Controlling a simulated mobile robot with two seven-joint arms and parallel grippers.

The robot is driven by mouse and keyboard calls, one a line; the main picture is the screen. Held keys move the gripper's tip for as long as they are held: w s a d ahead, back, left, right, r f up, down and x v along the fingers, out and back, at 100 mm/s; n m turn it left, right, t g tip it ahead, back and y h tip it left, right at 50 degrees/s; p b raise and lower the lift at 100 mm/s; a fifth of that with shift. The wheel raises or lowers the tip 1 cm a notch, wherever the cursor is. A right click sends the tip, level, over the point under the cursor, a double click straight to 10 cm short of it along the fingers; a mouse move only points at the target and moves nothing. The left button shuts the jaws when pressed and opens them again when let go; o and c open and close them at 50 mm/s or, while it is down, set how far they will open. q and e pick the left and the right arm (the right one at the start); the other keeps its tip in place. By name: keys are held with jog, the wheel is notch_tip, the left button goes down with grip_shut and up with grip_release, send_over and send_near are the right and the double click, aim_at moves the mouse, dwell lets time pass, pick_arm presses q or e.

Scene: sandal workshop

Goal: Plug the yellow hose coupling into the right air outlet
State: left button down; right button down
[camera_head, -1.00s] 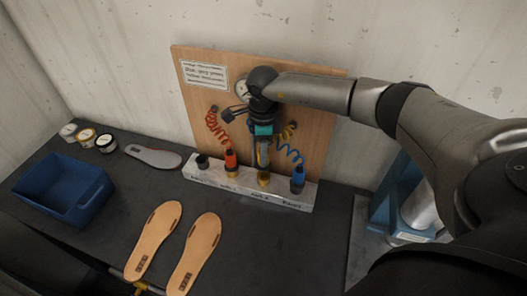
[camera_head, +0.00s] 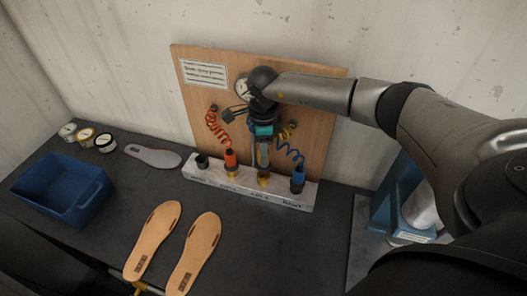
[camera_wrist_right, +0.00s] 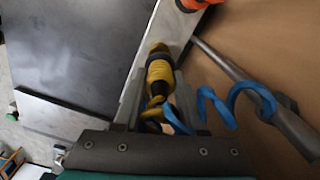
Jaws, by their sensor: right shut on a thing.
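My right gripper (camera_head: 262,160) points down over the white outlet rail (camera_head: 222,182) and is shut on the yellow hose coupling. In the right wrist view the ribbed yellow coupling (camera_wrist_right: 160,72) lies between the two fingers of the gripper (camera_wrist_right: 158,88), its front end in line with a brass-coloured outlet (camera_wrist_right: 158,48) on the rail. In the head view the brass right air outlet (camera_head: 263,180) shows directly below the fingers. Coupling and outlet appear to meet, but I cannot tell how deep the coupling sits. My left gripper is in neither view.
A red coupling (camera_head: 231,158) stands in the outlet to the left, a blue one (camera_head: 298,178) at the right end. A wooden board (camera_head: 320,110) rises behind. Blue coiled hose (camera_wrist_right: 215,105) runs close beside the fingers. Insoles (camera_head: 195,250) and a blue bin (camera_head: 62,190) lie left.

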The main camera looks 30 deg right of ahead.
jog(key=shift+f+b, duration=1.6)
jog(key=shift+f, duration=0.4)
jog(key=shift+c, duration=2)
grip_release()
jog(key=shift+r, duration=0.2)
jog(key=shift+r+p, duration=3.75)
jog(key=shift+r, duration=1.2)
jog(key=shift+f, duration=0.1)
